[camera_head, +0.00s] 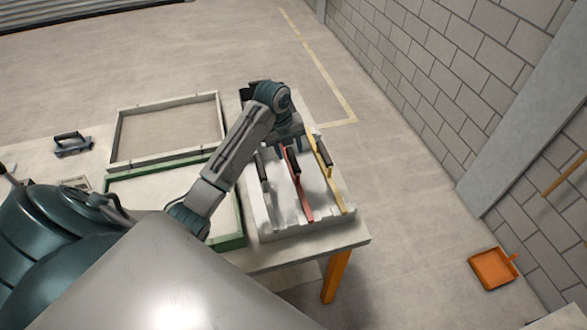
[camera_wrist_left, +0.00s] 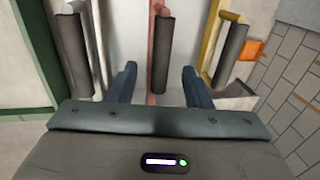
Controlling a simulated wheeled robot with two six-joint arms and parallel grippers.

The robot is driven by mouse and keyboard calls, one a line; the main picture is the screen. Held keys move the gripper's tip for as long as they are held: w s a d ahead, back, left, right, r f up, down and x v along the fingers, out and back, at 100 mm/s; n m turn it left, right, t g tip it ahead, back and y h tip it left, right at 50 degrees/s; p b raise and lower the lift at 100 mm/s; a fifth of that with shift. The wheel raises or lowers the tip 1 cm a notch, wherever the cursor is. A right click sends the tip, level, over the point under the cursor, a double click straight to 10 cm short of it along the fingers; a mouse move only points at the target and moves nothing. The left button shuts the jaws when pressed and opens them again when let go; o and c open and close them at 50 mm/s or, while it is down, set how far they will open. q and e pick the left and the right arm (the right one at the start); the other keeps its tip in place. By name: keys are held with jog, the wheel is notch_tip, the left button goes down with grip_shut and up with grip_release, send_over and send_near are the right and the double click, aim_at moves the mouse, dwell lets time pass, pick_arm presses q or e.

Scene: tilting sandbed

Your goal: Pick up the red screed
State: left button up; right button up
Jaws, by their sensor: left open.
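The red screed (camera_head: 303,197) lies in a white slotted rack (camera_head: 330,222), between a grey-white screed (camera_head: 264,172) and a yellow screed (camera_head: 331,182). Its dark handle (camera_wrist_left: 161,55) shows in the left wrist view. My left gripper (camera_wrist_left: 159,70) is open there, with one finger on each side of that handle and visible gaps to both. In the head view my left gripper (camera_head: 290,138) is over the far end of the rack and partly hides the screed handles. My right gripper is not in view.
A green-framed bed (camera_head: 232,242) and a pale framed tray (camera_head: 115,135) lie left of the rack on the table. A dark-handled float (camera_head: 72,143) sits farther left. An orange dustpan (camera_head: 493,268) is on the floor at right, near the block wall.

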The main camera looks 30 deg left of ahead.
aim_at(293, 160)
pick_arm(q)
jog(key=shift+w+f, duration=0.1)
jog(key=shift+f, duration=0.15)
jog(key=f+p, duration=0.1)
jog(key=f, duration=0.1)
jog(key=d+f+p, duration=0.1)
jog(key=f+p, duration=0.1)
jog(key=shift+w, duration=0.1)
jog(key=shift+d+f, duration=0.1)
jog(key=shift+f, duration=0.25)
jog(key=shift+w+f, duration=0.1)
jog(key=shift+f, duration=0.1)
grip_shut()
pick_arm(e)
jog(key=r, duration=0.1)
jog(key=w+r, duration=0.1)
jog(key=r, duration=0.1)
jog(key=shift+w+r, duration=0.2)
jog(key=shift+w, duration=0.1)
